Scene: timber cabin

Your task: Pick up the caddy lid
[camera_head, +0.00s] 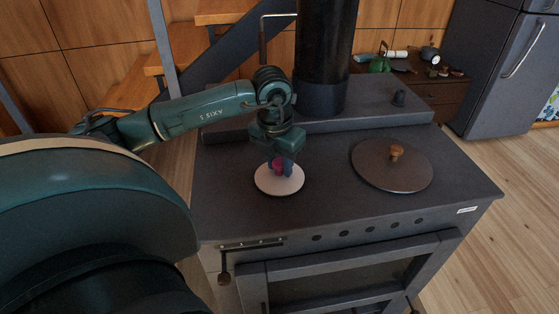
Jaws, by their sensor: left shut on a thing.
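The caddy lid (267,186) is a small pale disc with a magenta knob (277,167) in its middle. It is over the left part of the dark stove top, lying about level. My left gripper (281,165) points down from above and is shut on the knob. Its fingers hide part of the knob and the far side of the disc. I cannot tell whether the disc touches the stove top or is slightly above it. My right gripper is not in view.
A large round dark lid with a wooden knob (371,172) lies on the stove top (331,205) to the right. A black flue pipe (322,60) rises behind. A fridge (497,68) and a low cabinet (434,88) with small items stand farther back. The stove's front middle is clear.

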